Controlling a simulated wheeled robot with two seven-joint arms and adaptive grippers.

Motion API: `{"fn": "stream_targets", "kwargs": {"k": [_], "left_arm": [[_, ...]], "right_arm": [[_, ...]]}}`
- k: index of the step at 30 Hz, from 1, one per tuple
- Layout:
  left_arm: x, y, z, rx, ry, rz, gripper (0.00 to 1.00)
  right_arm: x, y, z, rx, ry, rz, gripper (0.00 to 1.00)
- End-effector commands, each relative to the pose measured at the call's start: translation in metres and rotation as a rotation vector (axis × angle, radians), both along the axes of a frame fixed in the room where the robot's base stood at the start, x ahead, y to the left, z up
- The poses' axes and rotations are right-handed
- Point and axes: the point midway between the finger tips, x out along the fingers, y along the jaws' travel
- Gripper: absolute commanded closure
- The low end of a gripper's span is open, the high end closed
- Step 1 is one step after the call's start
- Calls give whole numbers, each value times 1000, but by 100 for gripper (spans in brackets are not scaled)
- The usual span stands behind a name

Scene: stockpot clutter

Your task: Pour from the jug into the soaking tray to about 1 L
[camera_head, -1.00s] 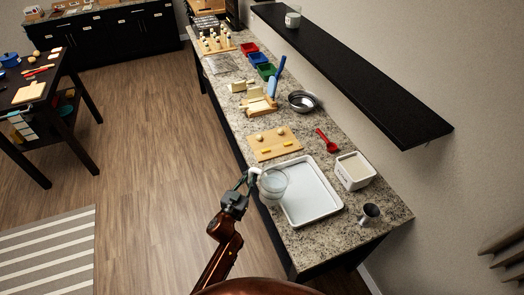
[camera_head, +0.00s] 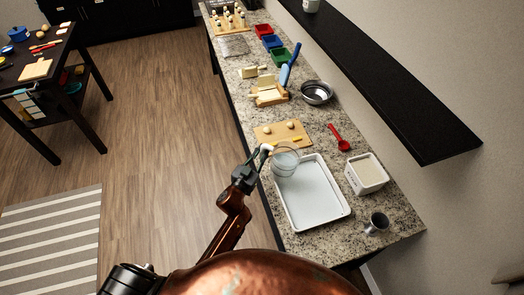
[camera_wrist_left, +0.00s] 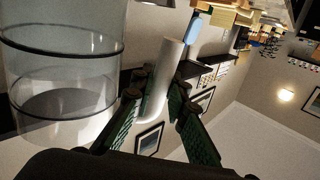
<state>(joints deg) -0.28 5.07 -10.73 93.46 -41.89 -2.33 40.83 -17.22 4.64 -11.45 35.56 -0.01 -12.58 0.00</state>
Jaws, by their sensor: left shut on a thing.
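A clear jug (camera_head: 285,160) is at the upper-left corner of the white soaking tray (camera_head: 318,213) in the head view. My left gripper (camera_head: 262,155) is shut on the jug's white handle, left of the tray. In the left wrist view the jug (camera_wrist_left: 62,75) shows large at the left, and its pale handle (camera_wrist_left: 165,75) lies between the fingers of my left gripper (camera_wrist_left: 160,108). The jug looks tilted in the wrist view; its water level is hard to tell. The tray looks white and flat inside, and I cannot tell whether it holds water. My right gripper is not in view.
A white square container (camera_head: 366,174) and a metal cup (camera_head: 377,223) stand right of the tray. A red scoop (camera_head: 340,138), a wooden board (camera_head: 270,134) and a steel bowl (camera_head: 317,92) lie farther back. A black shelf (camera_head: 400,95) overhangs the right side.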

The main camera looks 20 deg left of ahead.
Motion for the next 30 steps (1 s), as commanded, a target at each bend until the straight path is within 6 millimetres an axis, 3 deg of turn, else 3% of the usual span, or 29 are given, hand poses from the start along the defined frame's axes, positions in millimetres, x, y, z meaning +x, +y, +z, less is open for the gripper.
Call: {"fn": "stream_targets", "kwargs": {"k": [5,18,30], "left_arm": [[1,-1,6,10,-8,-3,100],[0,2,10,40,-13,0,100],[0,4,14,68,-17,1,100]], "right_arm": [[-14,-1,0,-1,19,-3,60],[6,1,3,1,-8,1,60],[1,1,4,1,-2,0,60]]}}
